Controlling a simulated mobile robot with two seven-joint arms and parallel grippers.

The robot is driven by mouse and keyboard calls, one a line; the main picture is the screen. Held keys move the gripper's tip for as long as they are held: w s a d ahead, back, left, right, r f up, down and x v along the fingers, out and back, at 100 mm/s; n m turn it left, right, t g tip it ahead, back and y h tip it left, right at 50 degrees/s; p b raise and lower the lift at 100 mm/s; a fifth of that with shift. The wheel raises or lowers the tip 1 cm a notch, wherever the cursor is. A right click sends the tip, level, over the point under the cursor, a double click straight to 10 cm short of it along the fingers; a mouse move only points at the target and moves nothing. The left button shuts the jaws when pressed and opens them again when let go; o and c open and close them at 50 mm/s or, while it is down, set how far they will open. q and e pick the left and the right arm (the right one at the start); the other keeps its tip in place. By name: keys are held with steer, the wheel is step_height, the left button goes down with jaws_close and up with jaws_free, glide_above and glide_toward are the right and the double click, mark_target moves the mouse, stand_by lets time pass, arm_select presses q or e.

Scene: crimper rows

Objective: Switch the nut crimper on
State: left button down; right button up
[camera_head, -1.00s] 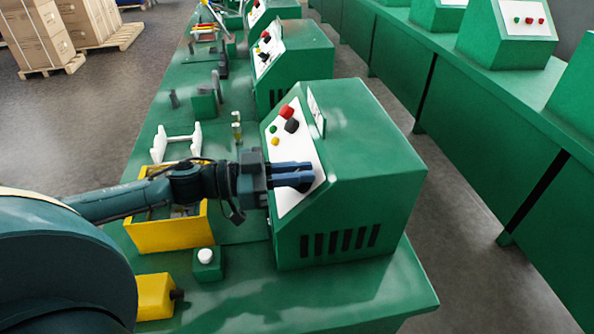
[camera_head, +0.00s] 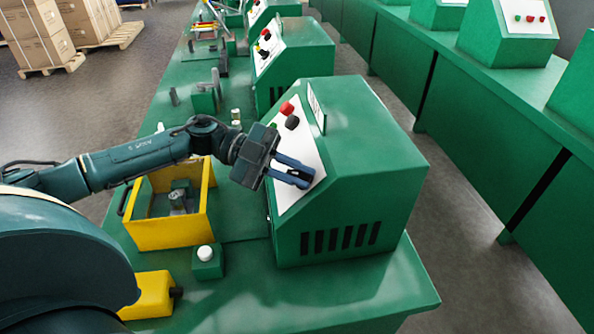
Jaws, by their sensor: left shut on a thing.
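The nut crimper (camera_head: 365,165) is a green box with a sloped white control panel (camera_head: 308,150), standing on the green bench. A red knob (camera_head: 287,108), a black knob (camera_head: 292,123) and part of a green button (camera_head: 273,126) show at the panel's upper end. My left gripper (camera_head: 300,177) is at the lower part of this panel, its blue fingers tilted down to the right. It is shut on a control of the panel, mostly hidden between the fingers. My right gripper is not in view.
A yellow open bin (camera_head: 170,236) with metal parts stands left of the crimper. A green block with a white button (camera_head: 205,254) and a yellow piece (camera_head: 150,295) are near the front. More green machines (camera_head: 300,60) stand behind along the bench.

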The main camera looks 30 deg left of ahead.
arm_select(q)
steer(key=m+g+y, duration=0.1)
steer(key=m, duration=0.1)
steer(key=m+g+y, duration=0.1)
steer(key=m+g, duration=0.1)
steer(key=m, duration=0.1)
steer(key=shift+s+f, duration=0.1)
steer(key=shift+s, duration=0.05)
steer(key=shift+s+a+f+m+g+y+b, duration=0.1)
steer(key=shift+m+g+y+b, duration=0.1)
steer(key=shift+m+g+y, duration=0.5)
steer(key=shift+f+m+g+y+b, duration=0.15)
steer(key=shift+m+y, duration=0.25)
steer(key=shift+m, duration=0.6)
steer(key=c, duration=1.4)
jaws_free()
steer(key=shift+c, duration=0.2)
steer(key=shift+a+r, duration=0.1)
steer(key=b+v, duration=0.2)
steer(key=v, duration=1.1)
